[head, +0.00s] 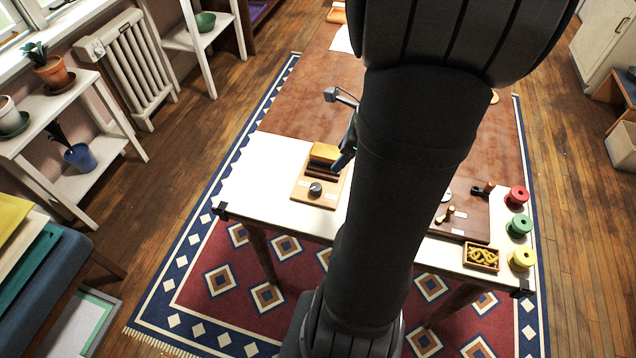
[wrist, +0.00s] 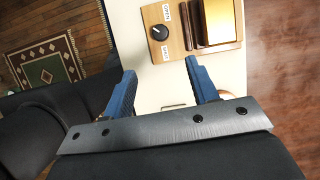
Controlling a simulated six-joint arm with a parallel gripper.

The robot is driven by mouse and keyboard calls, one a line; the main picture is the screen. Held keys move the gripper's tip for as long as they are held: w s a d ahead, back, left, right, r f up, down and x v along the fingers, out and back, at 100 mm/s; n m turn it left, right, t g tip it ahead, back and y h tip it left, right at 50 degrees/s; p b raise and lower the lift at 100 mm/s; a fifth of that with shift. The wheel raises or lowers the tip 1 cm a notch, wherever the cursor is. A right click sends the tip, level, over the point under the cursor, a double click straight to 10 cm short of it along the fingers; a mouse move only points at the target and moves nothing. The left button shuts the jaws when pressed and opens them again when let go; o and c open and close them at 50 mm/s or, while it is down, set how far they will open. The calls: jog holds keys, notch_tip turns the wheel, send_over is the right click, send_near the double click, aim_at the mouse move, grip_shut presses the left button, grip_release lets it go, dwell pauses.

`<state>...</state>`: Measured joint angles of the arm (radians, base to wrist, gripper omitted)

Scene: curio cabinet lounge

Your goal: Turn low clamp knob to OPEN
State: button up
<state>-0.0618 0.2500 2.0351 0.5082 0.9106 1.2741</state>
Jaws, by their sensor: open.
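The low clamp knob (wrist: 160,33) is a small round dark dial on a light wooden board (wrist: 181,54). In the wrist view one white label beside it (wrist: 167,11) seems to read OPEN, and another label (wrist: 165,53) is too small to read surely. The knob's pointer direction is hard to tell. The knob also shows in the head view (head: 315,188) near the board's front edge. My gripper (wrist: 160,69) has two blue fingers spread apart with nothing between them. It is apart from the knob. In the head view my arm hides most of the gripper.
A yellow block on a brown base (wrist: 218,22) stands beside the knob on the same board. The white tabletop (head: 258,170) is clear left of the board. Coloured spools (head: 518,227) and a small tray (head: 469,259) stand at the right.

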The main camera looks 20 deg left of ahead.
aim_at(316, 186)
jog(key=x, duration=1.5)
jog(key=shift+f, duration=0.2)
jog(key=c, duration=1)
jog(key=shift+w, duration=0.1)
